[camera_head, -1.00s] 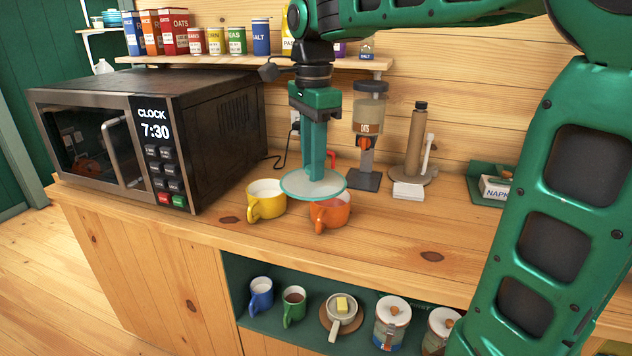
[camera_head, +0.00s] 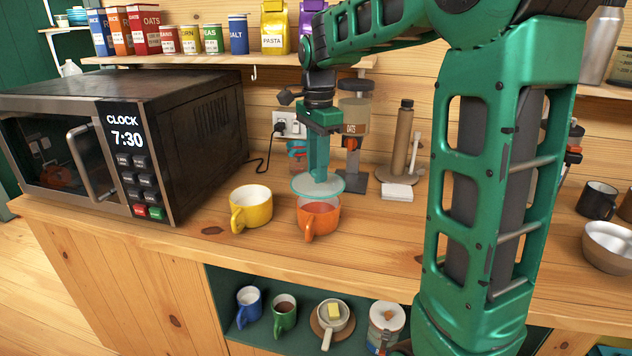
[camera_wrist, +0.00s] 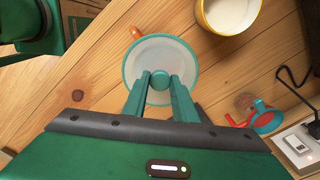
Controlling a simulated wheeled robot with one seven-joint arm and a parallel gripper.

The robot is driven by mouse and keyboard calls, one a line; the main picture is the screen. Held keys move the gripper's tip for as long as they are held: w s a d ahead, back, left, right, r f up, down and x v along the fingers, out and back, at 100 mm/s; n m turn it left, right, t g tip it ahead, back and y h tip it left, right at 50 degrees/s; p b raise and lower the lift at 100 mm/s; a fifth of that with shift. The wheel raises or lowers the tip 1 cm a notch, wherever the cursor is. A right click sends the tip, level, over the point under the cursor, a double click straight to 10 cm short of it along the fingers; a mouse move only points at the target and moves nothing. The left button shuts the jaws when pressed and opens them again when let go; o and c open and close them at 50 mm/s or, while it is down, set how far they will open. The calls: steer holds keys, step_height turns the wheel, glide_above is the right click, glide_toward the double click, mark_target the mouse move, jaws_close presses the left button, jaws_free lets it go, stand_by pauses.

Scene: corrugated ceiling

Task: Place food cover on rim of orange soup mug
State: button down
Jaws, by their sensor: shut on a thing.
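The food cover (camera_head: 300,187) is a round, pale translucent disc with a teal rim. My gripper (camera_head: 318,176) is shut on its middle from above and holds it roughly level. The orange soup mug (camera_head: 319,220) stands upright on the wooden counter, with its handle toward the front. In the head view the cover is above and behind the mug, overlapping its back rim; I cannot tell if they touch. In the wrist view the cover (camera_wrist: 184,52) hides most of the mug, and only its orange handle (camera_wrist: 135,32) shows.
A yellow mug (camera_head: 252,208) stands just left of the orange one, with the microwave (camera_head: 205,140) further left. A coffee device (camera_head: 354,182), a paper-towel holder (camera_head: 403,150) and a white box (camera_head: 397,192) stand behind to the right. The front counter strip is clear.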

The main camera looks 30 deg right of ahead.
steer(key=shift+d+f, duration=0.15)
steer(key=shift+f, duration=1.95)
steer(key=shift+f, duration=0.3)
steer(key=c, duration=1.4)
jaws_free()
steer(key=shift+c, duration=0.2)
steer(key=shift+r, duration=0.1)
step_height(320, 180, up, 12)
steer(key=shift+r, duration=0.2)
steer(key=s+d+f+n, duration=0.1)
steer(key=s+f+n, duration=0.5)
steer(key=s, duration=0.9)
steer(key=s+d+f+n, duration=0.2)
steer(key=s+f+n, duration=0.3)
steer(key=s+f, duration=0.7)
steer(key=s, duration=0.2)
steer(key=shift+s+n, duration=0.4)
